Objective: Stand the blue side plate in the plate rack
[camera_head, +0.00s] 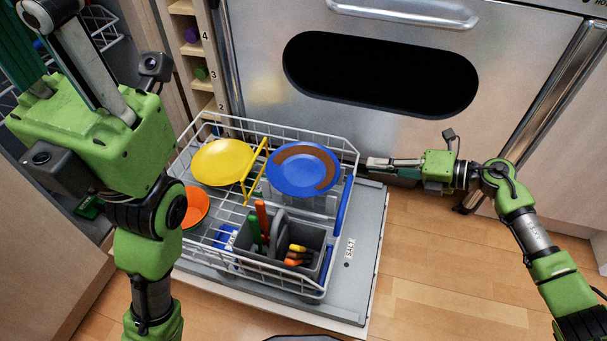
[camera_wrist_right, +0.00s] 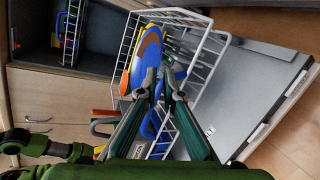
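The blue plate (camera_head: 303,170), with a brown ring, sits in the white wire dishwasher basket (camera_head: 352,145), its face towards the head camera. It also shows at a steep angle in the right wrist view (camera_wrist_right: 150,55). My right gripper (camera_head: 369,163) is just right of the plate, and a gap shows between them in the head view. Its fingertips (camera_wrist_right: 160,78) look slightly apart and empty. My left gripper (camera_head: 60,40) is at the top left, its fingertips cut off. A white wire rack (camera_head: 102,28) stands in a dark recess at the top left, partly hidden; I cannot tell if it is the plate rack.
A yellow plate (camera_head: 222,161), an orange dish (camera_head: 196,207) and a grey cutlery holder (camera_head: 318,238) share the basket. A yellow frame (camera_head: 254,172) stands between the two plates. The open door (camera_head: 362,235) lies below. The steel range (camera_head: 262,75) is behind. Wooden floor lies right.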

